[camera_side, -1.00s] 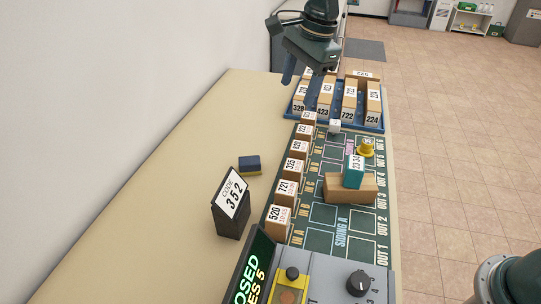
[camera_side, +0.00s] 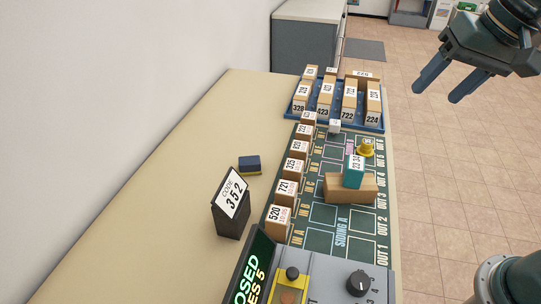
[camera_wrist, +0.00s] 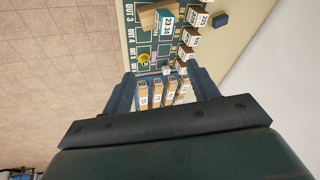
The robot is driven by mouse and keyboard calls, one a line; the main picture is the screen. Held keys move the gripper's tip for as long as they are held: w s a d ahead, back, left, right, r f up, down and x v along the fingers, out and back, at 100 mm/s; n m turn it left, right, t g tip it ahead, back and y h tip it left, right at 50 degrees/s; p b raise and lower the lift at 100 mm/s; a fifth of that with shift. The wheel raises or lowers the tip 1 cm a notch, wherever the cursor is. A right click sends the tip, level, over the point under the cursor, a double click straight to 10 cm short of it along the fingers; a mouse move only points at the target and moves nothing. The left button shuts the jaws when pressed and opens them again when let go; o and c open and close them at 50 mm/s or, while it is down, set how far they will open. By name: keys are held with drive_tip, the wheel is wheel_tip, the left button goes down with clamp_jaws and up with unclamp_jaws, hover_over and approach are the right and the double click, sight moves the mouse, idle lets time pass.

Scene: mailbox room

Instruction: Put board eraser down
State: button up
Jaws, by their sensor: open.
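The board eraser (camera_side: 249,164), a small dark blue block with a yellowish lower edge, lies flat on the beige table behind the code sign. It also shows as a dark block (camera_wrist: 221,19) at the top right of the wrist view. My gripper (camera_side: 440,88) is open and empty, raised at the upper right of the side view, over the floor beyond the table's right edge. It is well apart from the eraser. In the wrist view its two fingers are spread, with nothing held between them.
The green board (camera_side: 325,215) holds several numbered blocks, a teal block (camera_side: 353,171) by a wooden block (camera_side: 340,189), and a yellow piece (camera_side: 366,148). A blue tray (camera_side: 372,124) holds numbered blocks. The table's left side is clear.

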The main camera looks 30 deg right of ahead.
drive_tip(key=s+d+f+n, duration=0.1)
drive_tip(key=s+f+n, duration=0.1)
drive_tip(key=s, duration=0.3)
drive_tip(key=s+d+f+n+t, duration=0.1)
drive_tip(key=s+d+f+n, duration=0.1)
drive_tip(key=s, duration=0.4)
drive_tip(key=shift+d+f+n+h, duration=0.2)
drive_tip(key=shift+f+n+h, duration=0.15)
drive_tip(key=shift+n, duration=0.45)
